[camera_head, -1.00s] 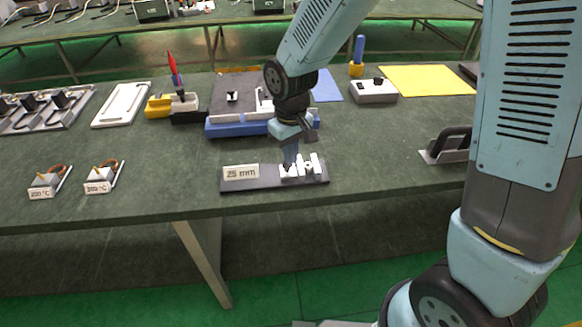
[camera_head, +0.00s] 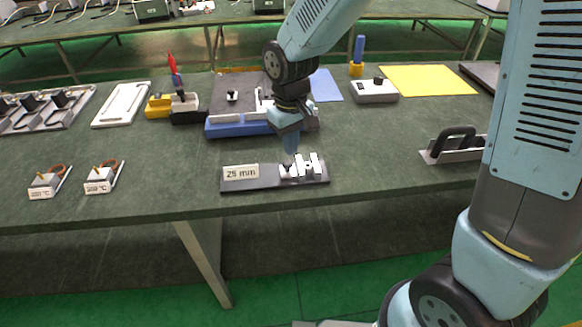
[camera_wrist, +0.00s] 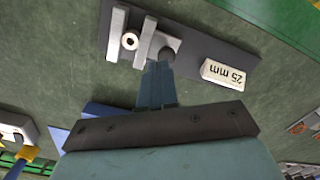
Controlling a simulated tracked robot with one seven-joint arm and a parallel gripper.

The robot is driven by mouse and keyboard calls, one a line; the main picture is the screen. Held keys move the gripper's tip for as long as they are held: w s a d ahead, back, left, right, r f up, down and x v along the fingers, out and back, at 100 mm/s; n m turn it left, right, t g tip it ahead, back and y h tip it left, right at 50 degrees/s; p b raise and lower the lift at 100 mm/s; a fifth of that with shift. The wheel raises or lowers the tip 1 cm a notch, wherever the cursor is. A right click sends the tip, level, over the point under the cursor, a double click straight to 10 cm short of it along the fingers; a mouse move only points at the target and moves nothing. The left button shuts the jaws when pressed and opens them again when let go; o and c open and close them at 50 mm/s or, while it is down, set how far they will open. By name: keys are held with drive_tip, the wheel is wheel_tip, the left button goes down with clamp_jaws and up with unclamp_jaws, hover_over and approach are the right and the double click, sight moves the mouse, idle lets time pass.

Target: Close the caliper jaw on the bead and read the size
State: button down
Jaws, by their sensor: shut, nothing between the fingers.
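The caliper has a dark base plate (camera_head: 255,186) near the table's front edge, with a label reading 25 mm (camera_head: 240,171) on its left. Pale jaws (camera_head: 313,163) stand at its right end. In the wrist view, the ring-like bead (camera_wrist: 130,40) with a dark hole sits between the fixed end jaw (camera_wrist: 117,34) and the sliding jaw (camera_wrist: 147,40), apparently very near or touching the sliding jaw. Contact is unclear.
A blue-edged fixture (camera_head: 240,129) stands behind the caliper, close to my wrist. Two small units with temperature tags (camera_head: 100,187) are at left. A handled metal piece (camera_head: 455,148) is at right.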

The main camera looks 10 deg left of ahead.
sight(291, 162)
drive_tip(key=shift+r, duration=1.9)
drive_tip(key=d+r+m+t, duration=0.35)
drive_tip(key=d+r, duration=0.75)
drive_tip(key=d, duration=0.5)
drive_tip(key=s+d+r+m+t, duration=0.2)
drive_tip(key=s+d+r+m, duration=0.3)
drive_tip(key=s+d, duration=0.6)
drive_tip(key=shift+d+r, duration=0.65)
drive_tip(key=shift+d, duration=0.4)
